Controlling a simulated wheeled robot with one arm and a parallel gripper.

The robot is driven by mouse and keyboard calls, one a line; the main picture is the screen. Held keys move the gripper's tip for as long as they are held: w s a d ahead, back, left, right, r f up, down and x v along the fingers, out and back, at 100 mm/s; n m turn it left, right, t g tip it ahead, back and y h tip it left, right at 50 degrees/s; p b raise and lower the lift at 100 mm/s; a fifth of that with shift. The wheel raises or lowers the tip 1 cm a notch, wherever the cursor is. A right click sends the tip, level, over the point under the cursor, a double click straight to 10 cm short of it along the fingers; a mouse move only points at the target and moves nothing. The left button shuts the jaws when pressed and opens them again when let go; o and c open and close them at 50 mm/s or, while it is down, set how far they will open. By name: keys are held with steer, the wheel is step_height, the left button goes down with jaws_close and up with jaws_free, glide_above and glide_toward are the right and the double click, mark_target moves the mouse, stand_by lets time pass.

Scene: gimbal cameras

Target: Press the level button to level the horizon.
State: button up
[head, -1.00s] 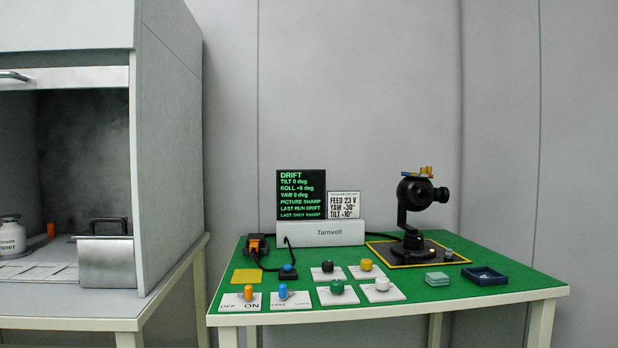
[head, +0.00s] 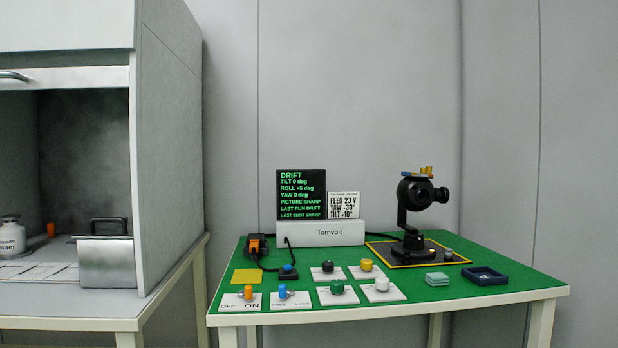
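The black gimbal camera (head: 416,192) stands on its base at the right back of the green table (head: 420,308). A blue button (head: 288,268) on a dark block is at the left middle of the table. The black screen (head: 301,195) reads DRIFT, tilt 0 deg, roll +5 deg, yaw 0 deg, picture sharp. Which button is the level button cannot be told. My gripper is not in view.
Knobs, black (head: 327,267), yellow (head: 366,264), green (head: 337,286) and white (head: 382,284), sit on white plates. An orange switch (head: 248,292) and a blue switch (head: 282,291) are at the front left. A blue tray (head: 484,275) and pale green blocks (head: 437,278) are at right. A fume hood (head: 165,150) stands left.

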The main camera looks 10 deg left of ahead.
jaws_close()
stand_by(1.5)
